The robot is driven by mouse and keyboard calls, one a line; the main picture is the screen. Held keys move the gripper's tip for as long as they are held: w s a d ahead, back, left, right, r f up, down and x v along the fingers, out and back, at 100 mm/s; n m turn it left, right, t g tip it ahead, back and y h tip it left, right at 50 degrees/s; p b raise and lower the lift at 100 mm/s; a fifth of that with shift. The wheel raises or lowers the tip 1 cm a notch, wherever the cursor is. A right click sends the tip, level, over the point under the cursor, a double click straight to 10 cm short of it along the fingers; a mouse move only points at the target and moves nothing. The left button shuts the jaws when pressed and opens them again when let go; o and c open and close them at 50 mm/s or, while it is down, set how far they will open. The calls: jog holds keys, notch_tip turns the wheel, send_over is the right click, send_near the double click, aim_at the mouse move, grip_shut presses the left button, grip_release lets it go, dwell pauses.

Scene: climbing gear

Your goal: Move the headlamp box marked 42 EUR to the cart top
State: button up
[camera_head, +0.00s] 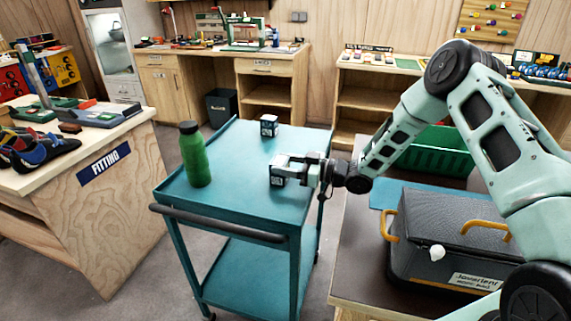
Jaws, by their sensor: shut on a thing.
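The teal cart (235,215) stands in the middle, with a flat top. My gripper (283,167) reaches over the right side of the cart top from the right and is shut on a small black-and-white box (278,182). The held box is at or just above the cart top; I cannot tell if it touches. A second small black-and-white box (269,126) sits near the back of the cart top. The print on both boxes is too small to read, so I cannot tell which is marked 42 EUR.
A green bottle (194,155) stands on the cart top's left side. A brown table with a grey case (445,240) and a green crate (440,153) is at right. A fitting counter (110,165) with shoes is at left. The cart top's middle is clear.

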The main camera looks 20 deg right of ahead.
jog(key=shift+f, duration=0.15)
jog(key=o, duration=1.1)
